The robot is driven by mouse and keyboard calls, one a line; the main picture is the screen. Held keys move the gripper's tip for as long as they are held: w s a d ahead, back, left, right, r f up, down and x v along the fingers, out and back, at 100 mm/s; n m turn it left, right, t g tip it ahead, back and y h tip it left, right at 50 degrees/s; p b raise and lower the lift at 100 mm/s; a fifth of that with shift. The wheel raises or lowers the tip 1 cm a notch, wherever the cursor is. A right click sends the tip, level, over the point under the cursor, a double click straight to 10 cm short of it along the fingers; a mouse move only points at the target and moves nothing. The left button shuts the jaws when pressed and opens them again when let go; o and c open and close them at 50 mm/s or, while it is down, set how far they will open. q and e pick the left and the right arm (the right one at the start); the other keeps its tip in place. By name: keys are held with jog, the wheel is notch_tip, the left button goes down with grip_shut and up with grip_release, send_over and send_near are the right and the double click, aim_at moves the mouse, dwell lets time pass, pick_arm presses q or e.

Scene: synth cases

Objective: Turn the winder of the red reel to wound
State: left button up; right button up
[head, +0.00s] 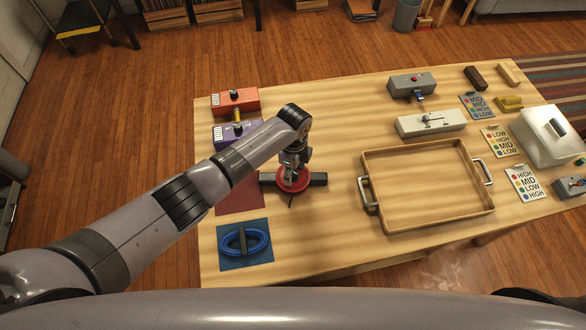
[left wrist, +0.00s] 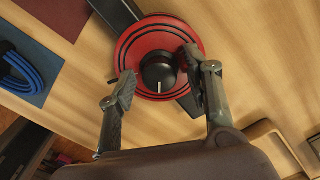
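The red reel (head: 299,184) lies on the table on a dark bar (head: 319,179). In the left wrist view it is a red disc (left wrist: 143,43) with black rings and a round black winder knob (left wrist: 157,70) at its middle. A white mark on the knob points toward the bottom of that view. My left gripper (head: 293,163) is over the reel from above. In the left wrist view its two fingers (left wrist: 158,65) are apart, one on each side of the knob, with gaps to it. Any wound marking is not readable. My right gripper is not in view.
A blue mat (head: 230,259) with a coiled blue cord (head: 258,241) lies in front of the reel. An orange box (head: 222,105) and a purple box (head: 205,146) stand behind. A wooden tray (head: 430,222) with handles is to the right. Label cards and a white bin (head: 540,145) stand farther right.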

aim_at(293, 171)
pick_arm(q)
notch_tip(293, 171, up, 12)
dwell(0.7)
